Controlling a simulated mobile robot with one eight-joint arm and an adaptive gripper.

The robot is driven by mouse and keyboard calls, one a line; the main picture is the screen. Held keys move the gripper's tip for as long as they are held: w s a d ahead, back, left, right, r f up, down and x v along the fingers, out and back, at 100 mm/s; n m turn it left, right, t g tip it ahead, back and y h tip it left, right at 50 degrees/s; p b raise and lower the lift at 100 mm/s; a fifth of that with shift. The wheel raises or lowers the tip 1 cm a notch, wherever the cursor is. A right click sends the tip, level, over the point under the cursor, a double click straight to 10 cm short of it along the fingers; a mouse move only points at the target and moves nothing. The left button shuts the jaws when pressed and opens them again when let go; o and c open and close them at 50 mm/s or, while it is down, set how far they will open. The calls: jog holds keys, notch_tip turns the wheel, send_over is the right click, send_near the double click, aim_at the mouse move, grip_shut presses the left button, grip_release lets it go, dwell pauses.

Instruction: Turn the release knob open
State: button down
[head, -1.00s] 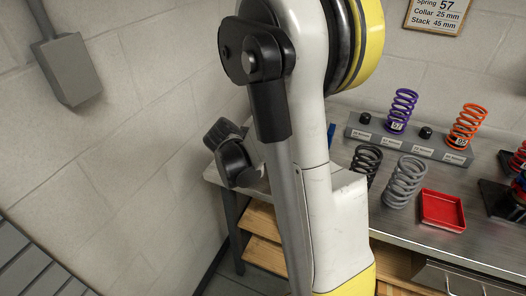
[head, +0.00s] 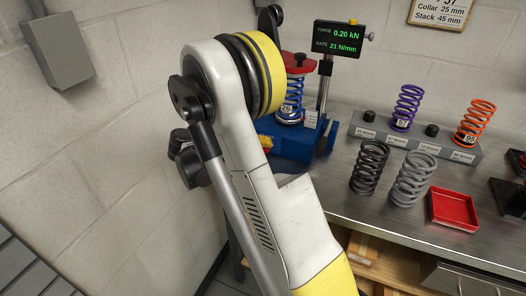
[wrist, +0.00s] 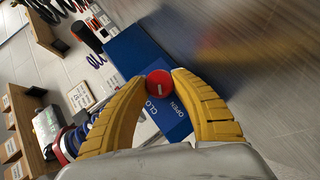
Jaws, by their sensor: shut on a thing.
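The red release knob (wrist: 158,83) shows in the wrist view, with a short white line on its face. It sits on a blue surface bearing the words OPEN and CLO, the latter partly covered. My gripper (wrist: 160,76) has its two yellow fingers closed on the knob, one on each side. In the head view the blue spring tester (head: 285,137) stands on the bench behind my arm, holding a blue spring (head: 291,100) under a red plate. My gripper and the knob cannot be made out clearly in the head view.
A display (head: 338,38) reads 0.20 kN and 21 N/mm. A grey rack (head: 395,138) holds purple and orange springs. Black (head: 369,168) and grey (head: 411,178) springs stand in front, beside a red tray (head: 453,208). A wall is close on the left.

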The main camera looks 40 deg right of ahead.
jog(key=shift+n+g+h, duration=0.5)
jog(key=shift+n+h, duration=0.2)
dwell(0.3)
jog(key=c, duration=1)
grip_release()
